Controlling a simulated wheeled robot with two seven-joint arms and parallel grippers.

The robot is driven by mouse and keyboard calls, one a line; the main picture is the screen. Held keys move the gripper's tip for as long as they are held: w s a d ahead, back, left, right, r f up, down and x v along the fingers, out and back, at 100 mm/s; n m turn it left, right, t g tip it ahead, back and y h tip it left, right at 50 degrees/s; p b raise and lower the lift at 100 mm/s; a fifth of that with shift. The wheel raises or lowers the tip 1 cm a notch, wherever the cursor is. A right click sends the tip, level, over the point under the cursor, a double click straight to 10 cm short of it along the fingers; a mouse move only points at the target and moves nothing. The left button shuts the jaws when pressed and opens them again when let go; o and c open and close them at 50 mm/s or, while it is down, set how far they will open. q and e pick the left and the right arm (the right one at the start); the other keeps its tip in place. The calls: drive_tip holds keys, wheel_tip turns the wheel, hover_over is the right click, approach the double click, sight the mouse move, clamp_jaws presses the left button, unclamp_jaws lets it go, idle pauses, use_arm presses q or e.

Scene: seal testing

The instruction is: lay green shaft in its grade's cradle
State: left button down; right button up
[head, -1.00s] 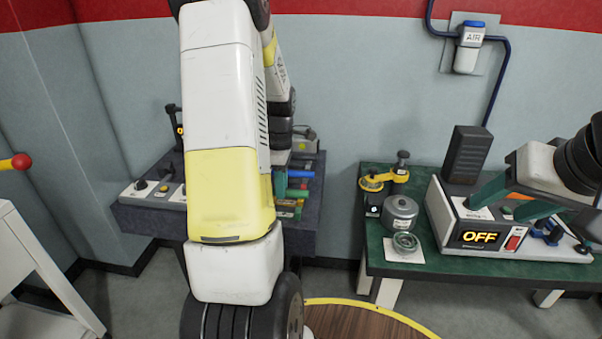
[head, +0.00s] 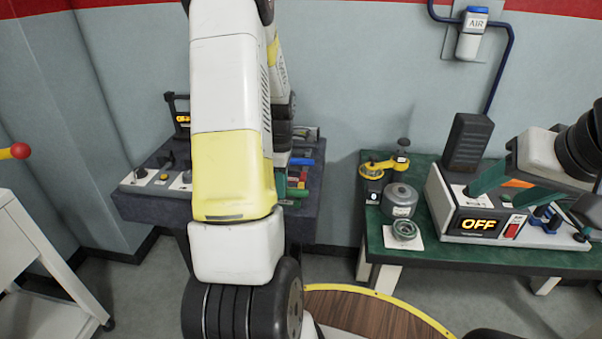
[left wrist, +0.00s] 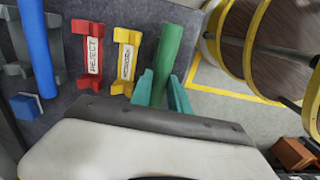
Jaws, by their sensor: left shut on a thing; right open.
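In the left wrist view my left gripper (left wrist: 160,88) is shut on the green shaft (left wrist: 178,38), which sticks out past the teal fingertips. The shaft lies over the dark bench, right of a yellow cradle (left wrist: 125,55) whose label I cannot read. A red cradle (left wrist: 90,55) marked REJECT sits further left. Both are empty. Whether the shaft touches anything beneath is hidden. My right gripper (head: 505,188) is open over the testing unit at right.

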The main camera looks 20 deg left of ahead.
use_arm(q)
drive_tip(key=shift+f, duration=0.5)
drive_tip(key=c, duration=1.2)
unclamp_jaws()
drive_tip(key=shift+o, duration=0.2)
wheel_tip(320, 180, up, 7)
drive_tip(key=shift+w+r, duration=0.15)
drive_tip(key=shift+r, duration=0.2)
